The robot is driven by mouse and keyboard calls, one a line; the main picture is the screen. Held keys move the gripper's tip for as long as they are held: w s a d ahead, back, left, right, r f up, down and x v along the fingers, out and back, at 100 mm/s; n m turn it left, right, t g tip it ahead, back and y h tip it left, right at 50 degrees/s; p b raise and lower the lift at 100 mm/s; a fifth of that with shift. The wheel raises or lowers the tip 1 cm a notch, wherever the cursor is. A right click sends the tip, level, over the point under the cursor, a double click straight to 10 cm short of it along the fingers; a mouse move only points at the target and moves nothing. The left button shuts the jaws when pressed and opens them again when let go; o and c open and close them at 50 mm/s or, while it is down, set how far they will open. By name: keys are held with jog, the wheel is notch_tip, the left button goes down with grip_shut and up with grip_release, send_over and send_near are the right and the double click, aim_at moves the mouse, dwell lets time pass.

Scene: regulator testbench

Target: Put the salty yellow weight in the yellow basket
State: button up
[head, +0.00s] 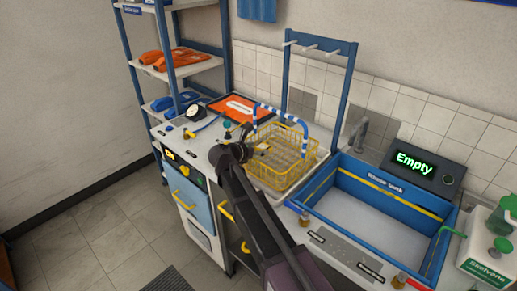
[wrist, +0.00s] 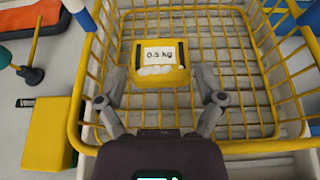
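The yellow weight (wrist: 162,62) is marked 0.5 kg and has white patches on its face below the label. It appears inside the yellow wire basket (wrist: 75,120), over the basket floor. Whether it rests on the floor is hard to tell. The basket stands on the counter left of the rinse tank in the head view (head: 284,186). My gripper (wrist: 161,72) is open, with one finger on each side of the weight and a visible gap at both sides. In the head view my gripper (head: 262,148) is small and dark at the basket's left side.
Another yellow block (wrist: 45,125) sits on the counter left of the basket. The basket's blue-and-white striped handle (head: 280,112) stands up. The blue rinse tank (head: 385,180) is at right, beside a display (head: 424,168) reading "Empty". A green-and-white container (head: 490,250) is at far right.

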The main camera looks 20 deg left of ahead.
jog(key=shift+s+d+f, duration=0.15)
jog(key=shift+s+d, duration=0.05)
jog(key=shift+d, duration=0.05)
dwell(0.4)
jog(key=shift+w+a+r+p, duration=0.1)
jog(key=shift+w+r+p, duration=0.1)
jog(key=shift+r+p, duration=0.5)
jog(key=p+v, duration=0.4)
jog(key=v, duration=0.8)
jog(key=shift+a, duration=0.15)
jog(key=shift+f, duration=0.15)
